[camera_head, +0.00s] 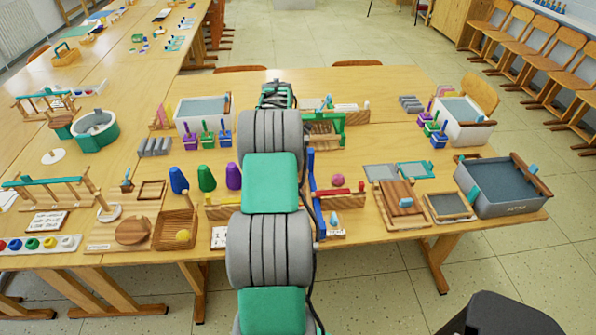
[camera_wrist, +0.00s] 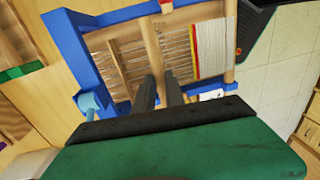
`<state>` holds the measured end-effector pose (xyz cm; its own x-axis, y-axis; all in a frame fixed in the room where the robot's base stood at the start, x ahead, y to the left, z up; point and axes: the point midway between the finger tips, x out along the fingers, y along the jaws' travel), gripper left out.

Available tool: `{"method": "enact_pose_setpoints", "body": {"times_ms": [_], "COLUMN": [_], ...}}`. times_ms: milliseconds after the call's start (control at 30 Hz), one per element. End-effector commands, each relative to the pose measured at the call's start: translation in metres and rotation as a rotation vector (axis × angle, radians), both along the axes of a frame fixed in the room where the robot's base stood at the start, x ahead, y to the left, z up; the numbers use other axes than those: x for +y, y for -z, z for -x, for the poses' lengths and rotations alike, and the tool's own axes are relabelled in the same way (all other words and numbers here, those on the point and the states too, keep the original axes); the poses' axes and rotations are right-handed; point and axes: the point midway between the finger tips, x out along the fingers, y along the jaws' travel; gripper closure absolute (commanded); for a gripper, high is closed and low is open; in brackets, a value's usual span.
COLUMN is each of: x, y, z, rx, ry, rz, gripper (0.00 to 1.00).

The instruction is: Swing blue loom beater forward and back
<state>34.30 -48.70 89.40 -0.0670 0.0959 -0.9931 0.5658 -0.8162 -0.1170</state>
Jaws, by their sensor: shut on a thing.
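The blue loom (camera_wrist: 68,42) fills the upper left and middle of the wrist view. It has a blue frame, pale warp threads and a white woven strip (camera_wrist: 212,50) with a red and yellow edge. A wooden crossbar, which looks like the beater (camera_wrist: 151,45), runs down to my gripper (camera_wrist: 160,80). The two dark fingers are close together on this bar; their exact contact is hard to see.
A second wooden bar (camera_wrist: 120,68) crosses the loom left of the fingers. Blue, green and purple cones (camera_head: 206,178) stand left of my arm. A green loom (camera_head: 325,125) stands behind. Wooden frames (camera_head: 400,203) and a grey tub (camera_head: 500,190) are at the right.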

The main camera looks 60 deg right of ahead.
Motion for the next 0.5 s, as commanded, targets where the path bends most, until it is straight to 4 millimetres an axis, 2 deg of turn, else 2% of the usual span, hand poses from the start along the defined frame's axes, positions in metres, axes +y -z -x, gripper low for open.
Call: {"method": "enact_pose_setpoints", "body": {"times_ms": [133,500], "x": [0.0016,0.0018], "y": [0.0009,0.0003], "z": [-0.0092,-0.011], "rx": [-0.001,-0.002], "ry": [-0.013,-0.017], "rz": [0.002,0.002], "gripper": [1.0,1.0]}}
